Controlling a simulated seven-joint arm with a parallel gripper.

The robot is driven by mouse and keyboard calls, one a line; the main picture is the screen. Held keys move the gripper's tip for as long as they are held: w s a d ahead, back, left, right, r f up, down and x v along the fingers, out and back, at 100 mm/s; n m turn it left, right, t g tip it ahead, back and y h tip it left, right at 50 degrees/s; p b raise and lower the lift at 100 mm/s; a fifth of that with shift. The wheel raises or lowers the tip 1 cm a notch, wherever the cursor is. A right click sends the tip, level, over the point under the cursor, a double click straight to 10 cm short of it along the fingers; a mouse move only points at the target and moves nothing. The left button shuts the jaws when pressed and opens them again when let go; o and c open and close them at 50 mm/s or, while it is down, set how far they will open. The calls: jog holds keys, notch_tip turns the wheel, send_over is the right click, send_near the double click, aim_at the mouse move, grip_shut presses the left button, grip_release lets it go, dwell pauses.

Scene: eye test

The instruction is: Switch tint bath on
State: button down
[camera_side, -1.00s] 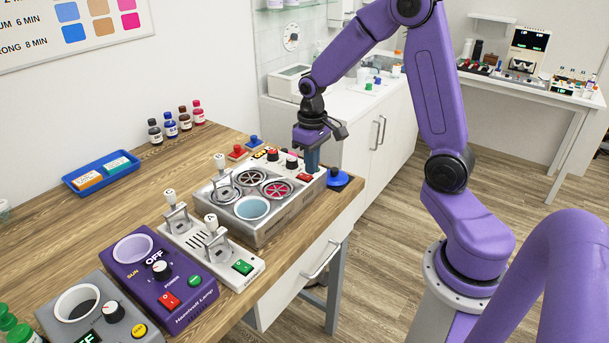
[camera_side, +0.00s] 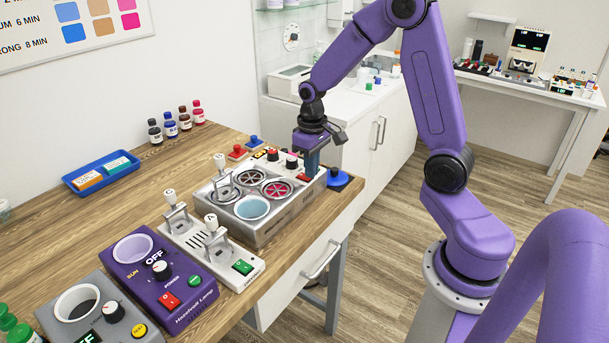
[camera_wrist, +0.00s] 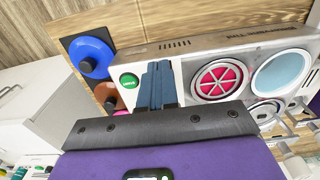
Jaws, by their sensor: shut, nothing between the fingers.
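My gripper (camera_side: 310,177) is shut and empty, pointing down over the box's right end. Its blue fingers (camera_wrist: 159,64) are right at the panel in the wrist view; I cannot tell whether they touch. A green button (camera_wrist: 128,80) lies beside the fingers. A red switch (camera_side: 303,177) shows next to the fingertips in the side view. My fingers hide part of the panel.
A blue round knob (camera_side: 338,179) stands right of the bath. Black and red knobs (camera_side: 291,161) stand behind it. A white lever unit (camera_side: 235,262) and a purple lamp box (camera_side: 155,290) stand to the left.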

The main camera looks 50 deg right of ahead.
aim_at(311, 181)
jog(key=shift+f, duration=0.35)
dwell(0.3)
notch_tip(311, 181, up, 7)
dwell(0.9)
jog(key=s+a+r+n, duration=0.1)
jog(key=s+a+n, duration=0.2)
jog(key=s+a, duration=0.35)
jog(key=s+a+n, duration=0.4)
jog(key=s, duration=0.5)
jog(key=s+a+n, duration=0.4)
jog(key=s+n, duration=0.1)
jog(key=s, duration=0.4)
jog(key=shift+s+n, duration=0.15)
jog(key=shift+n, duration=0.15)
